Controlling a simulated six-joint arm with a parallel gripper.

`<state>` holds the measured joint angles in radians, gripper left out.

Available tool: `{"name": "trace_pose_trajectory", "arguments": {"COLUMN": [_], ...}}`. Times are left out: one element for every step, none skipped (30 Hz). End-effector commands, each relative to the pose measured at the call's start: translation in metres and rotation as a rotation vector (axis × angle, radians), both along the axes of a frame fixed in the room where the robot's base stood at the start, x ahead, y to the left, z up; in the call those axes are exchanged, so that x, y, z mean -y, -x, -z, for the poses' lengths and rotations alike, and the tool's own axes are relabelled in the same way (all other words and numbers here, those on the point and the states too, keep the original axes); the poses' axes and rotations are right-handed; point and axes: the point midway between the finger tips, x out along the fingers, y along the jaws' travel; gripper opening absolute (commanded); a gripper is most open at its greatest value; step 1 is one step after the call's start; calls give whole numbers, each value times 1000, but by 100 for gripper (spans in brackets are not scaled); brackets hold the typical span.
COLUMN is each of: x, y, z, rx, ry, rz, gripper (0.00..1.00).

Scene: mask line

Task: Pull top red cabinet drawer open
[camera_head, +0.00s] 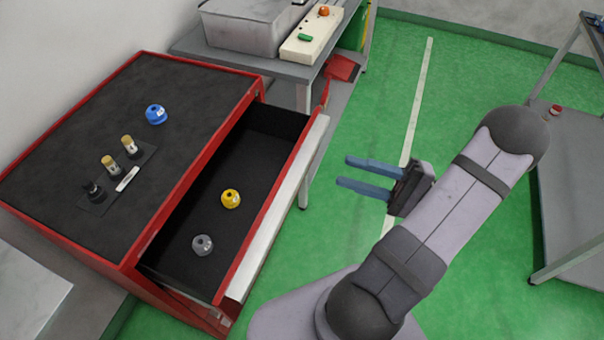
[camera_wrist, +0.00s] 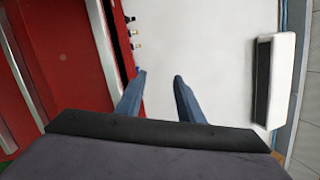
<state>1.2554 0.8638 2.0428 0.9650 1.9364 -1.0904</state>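The red cabinet (camera_head: 212,150) stands at the left in the head view with a black top. Its top drawer (camera_head: 262,205) is pulled out, showing a black inside and a pale front edge. A yellow round object (camera_head: 231,198) and a grey round object (camera_head: 203,245) lie in the drawer. My gripper (camera_head: 352,172) is to the right of the drawer front, apart from it, with two blue fingers spread and nothing between them. In the wrist view my gripper (camera_wrist: 160,78) also shows open and empty, with the red cabinet (camera_wrist: 60,60) at the left.
On the cabinet top are a blue round object (camera_head: 156,114) and a small dark plate with bottles (camera_head: 118,175). A grey table (camera_head: 290,72) with a box and a control panel stands behind. Another table (camera_head: 575,190) stands at the right. Green floor between is clear.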

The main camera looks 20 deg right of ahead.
Motion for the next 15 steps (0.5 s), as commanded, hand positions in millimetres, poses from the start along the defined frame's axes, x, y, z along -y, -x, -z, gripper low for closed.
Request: {"name": "trace_pose_trajectory", "arguments": {"x": [0, -1, -2, -3, -4, -7, -9, -11, -15, -19, -24, -31, -37, -40, -43], "y": [3, 4, 6, 7, 7, 8, 9, 9, 10, 10, 10, 9, 9, 8, 7], "z": [-19, -20, -22, -21, -21, -20, -19, -16, -12, -8, -1, 13, 25, 35, 43], "rx": [-19, -31, -46, -56, -67, -77, -86, -93, -103, -108, -113, -116, -116, -109, -95], "ry": [-50, -73, -103, -119, -136, -154, -166, -174, -182, -184, -177, -158, -130, -93, -36], "rz": [21, 30, 43, 53, 63, 76, 87, 100, 116, 129, 141, 157, 168, 177, 189], "gripper": [34, 34, 34, 34, 34, 34, 34, 34, 34, 34, 34, 34, 34, 34, 34]}}
